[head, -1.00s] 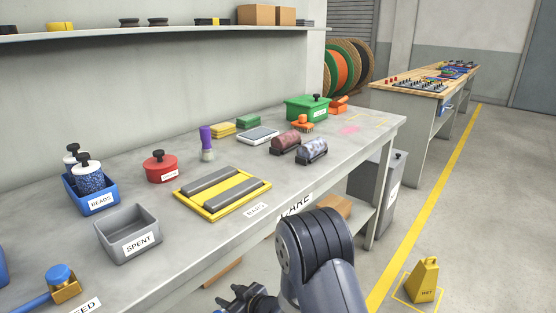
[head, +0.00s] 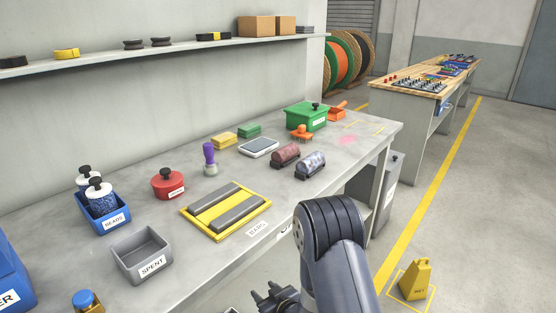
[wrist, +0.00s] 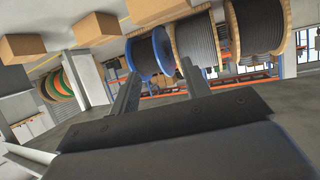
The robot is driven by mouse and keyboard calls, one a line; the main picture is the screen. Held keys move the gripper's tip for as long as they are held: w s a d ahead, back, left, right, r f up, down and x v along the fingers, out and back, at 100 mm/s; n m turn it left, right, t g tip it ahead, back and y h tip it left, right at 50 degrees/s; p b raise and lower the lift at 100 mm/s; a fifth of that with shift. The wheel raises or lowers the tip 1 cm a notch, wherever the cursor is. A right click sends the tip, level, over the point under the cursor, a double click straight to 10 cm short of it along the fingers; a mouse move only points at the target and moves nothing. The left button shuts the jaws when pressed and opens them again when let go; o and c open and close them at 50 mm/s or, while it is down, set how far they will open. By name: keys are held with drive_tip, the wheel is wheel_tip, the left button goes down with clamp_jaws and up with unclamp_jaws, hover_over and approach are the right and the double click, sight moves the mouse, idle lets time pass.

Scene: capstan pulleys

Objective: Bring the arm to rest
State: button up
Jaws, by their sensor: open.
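My arm rises at the bottom centre of the head view, in front of the bench's front edge. My gripper (head: 272,295) shows low beside it, partly cut off by the bottom of the picture. In the wrist view my gripper (wrist: 158,88) has its two fingers apart with nothing between them. It points out into the hall, toward cable reels in the distance, and touches nothing that I can see.
The grey bench (head: 212,262) holds a blue BEADS bin (head: 118,221), a grey SPENT bin (head: 142,256), a yellow bar tray (head: 245,229), a red pot (head: 168,184) and a green box (head: 306,117). A yellow floor weight (head: 416,279) stands right. The floor there is otherwise clear.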

drive_tip(key=s+d+r+m+t+h+p, duration=0.1)
drive_tip(key=s+d+r+m+h+p, duration=0.2)
drive_tip(key=d+r+p, duration=0.4)
drive_tip(key=s+d+r+m+t+h+p, duration=0.1)
drive_tip(key=s+d+r+m+h+p, duration=0.2)
drive_tip(key=d+r+p, duration=0.3)
drive_tip(key=shift+s+d+r+m+h+p, duration=0.4)
drive_tip(key=shift+s+d+h+p, duration=0.35)
drive_tip(key=shift+d+p, duration=1.55)
drive_tip(key=shift+d+b, duration=0.6)
drive_tip(key=shift+b, duration=0.1)
drive_tip(key=shift+w, duration=0.1)
